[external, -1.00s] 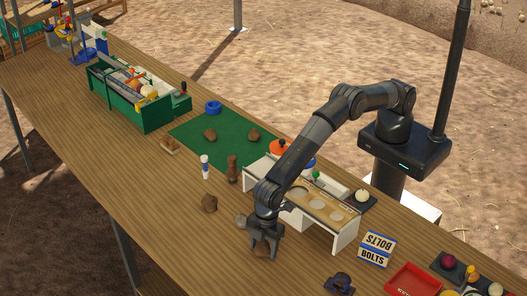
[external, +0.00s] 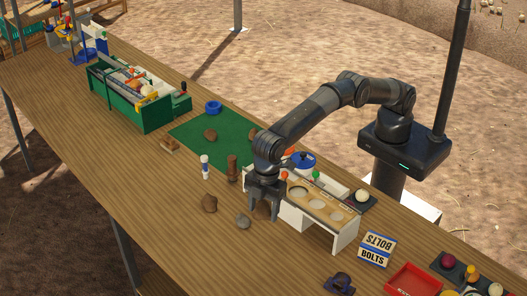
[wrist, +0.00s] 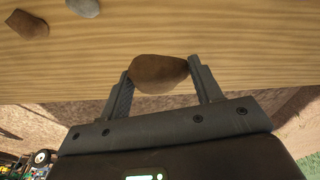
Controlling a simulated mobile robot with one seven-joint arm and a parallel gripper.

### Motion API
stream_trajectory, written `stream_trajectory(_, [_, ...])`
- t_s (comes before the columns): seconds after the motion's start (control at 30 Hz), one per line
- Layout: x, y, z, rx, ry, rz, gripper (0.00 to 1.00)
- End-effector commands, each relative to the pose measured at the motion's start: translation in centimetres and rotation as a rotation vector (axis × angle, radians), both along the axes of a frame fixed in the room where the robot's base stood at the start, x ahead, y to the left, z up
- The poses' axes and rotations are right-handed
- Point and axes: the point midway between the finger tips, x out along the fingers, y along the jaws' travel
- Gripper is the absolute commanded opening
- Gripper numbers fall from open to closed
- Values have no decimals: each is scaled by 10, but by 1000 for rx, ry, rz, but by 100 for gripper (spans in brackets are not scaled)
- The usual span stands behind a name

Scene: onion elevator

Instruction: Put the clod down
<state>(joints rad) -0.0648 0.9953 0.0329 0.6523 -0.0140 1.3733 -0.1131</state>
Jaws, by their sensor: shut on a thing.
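My gripper (external: 264,214) is shut on a brown clod (wrist: 158,72). In the wrist view the clod sits between both fingertips. In the external view the clod (external: 262,210) shows between the fingers, in front of the left end of the white stand with round recesses (external: 344,238). I cannot tell whether it touches the table. Another brown clod (external: 209,203) lies on the table to the left, and a grey stone (external: 243,222) lies just left of my gripper. Both also show at the top left of the wrist view.
A green mat (external: 190,128) with brown clods lies behind. A dark brown figure (external: 232,168) and a white-and-blue one (external: 205,167) stand left of my gripper. A green machine (external: 140,112) stands far left, a BOLTS box (external: 374,250) right. The front left table is clear.

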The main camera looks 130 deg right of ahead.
Motion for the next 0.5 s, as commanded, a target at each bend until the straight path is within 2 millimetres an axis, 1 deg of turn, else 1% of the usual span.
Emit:
stream_trajectory(0.1, [0,0,10,0,-1,0,31])
stream_trajectory(0.27, [0,-1,14,0,0,0,31])
stream_trajectory(0.33, [-1,-8,14,0,1,-1,31])
stream_trajectory(0.37, [-1,-13,14,0,1,-1,31])
stream_trajectory(0.43, [-3,-32,12,0,4,-1,31])
stream_trajectory(0.47, [-4,-42,12,0,4,-1,31])
stream_trajectory(0.5, [-6,-59,10,1,5,1,31])
